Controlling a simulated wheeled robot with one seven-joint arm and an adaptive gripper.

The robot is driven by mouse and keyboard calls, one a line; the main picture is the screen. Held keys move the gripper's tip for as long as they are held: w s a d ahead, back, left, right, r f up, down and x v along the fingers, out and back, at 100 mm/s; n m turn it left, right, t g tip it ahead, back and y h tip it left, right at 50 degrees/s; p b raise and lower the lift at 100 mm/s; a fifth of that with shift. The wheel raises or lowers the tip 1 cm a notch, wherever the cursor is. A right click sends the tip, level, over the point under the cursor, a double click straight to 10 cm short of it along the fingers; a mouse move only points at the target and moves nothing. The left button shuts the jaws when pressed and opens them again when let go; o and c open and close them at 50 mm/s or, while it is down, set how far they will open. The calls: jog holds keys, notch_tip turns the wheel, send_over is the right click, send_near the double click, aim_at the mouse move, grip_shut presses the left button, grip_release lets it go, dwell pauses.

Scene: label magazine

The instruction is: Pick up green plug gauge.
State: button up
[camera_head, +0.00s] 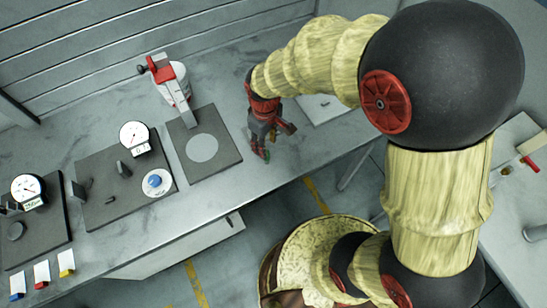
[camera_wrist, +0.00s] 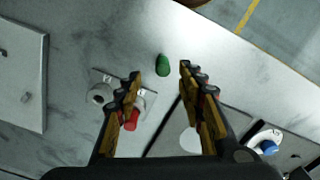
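The green plug gauge (camera_wrist: 162,65) is a small green rounded piece on the grey bench top. In the wrist view it shows in the gap between my fingertips, nearer the left one. My gripper (camera_wrist: 160,73) is open, with a finger on either side of this gap and no visible contact. In the head view my gripper (camera_head: 268,140) points down over the bench near its front edge. A bit of green (camera_head: 264,154) shows at its lower end there. Whether the fingertips are down at the gauge's height is hard to tell.
A red piece (camera_wrist: 131,121) and a grey round part (camera_wrist: 100,94) sit on a small plate beside my left finger. A dark pad with a grey disc (camera_head: 202,148) and a red-levered press (camera_head: 170,80) stand left. Dial gauges (camera_head: 134,136) lie farther left. A pale plate (camera_head: 322,106) lies right.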

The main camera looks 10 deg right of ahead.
jog(key=shift+w+f, duration=0.1)
jog(key=shift+f, duration=1.05)
jog(key=f, duration=0.2)
jog(key=f+b, duration=0.1)
jog(key=f, duration=0.2)
jog(key=shift+s+a+f, duration=0.15)
jog(key=shift+s+f, duration=0.15)
jog(key=shift+c, duration=1.3)
grip_shut()
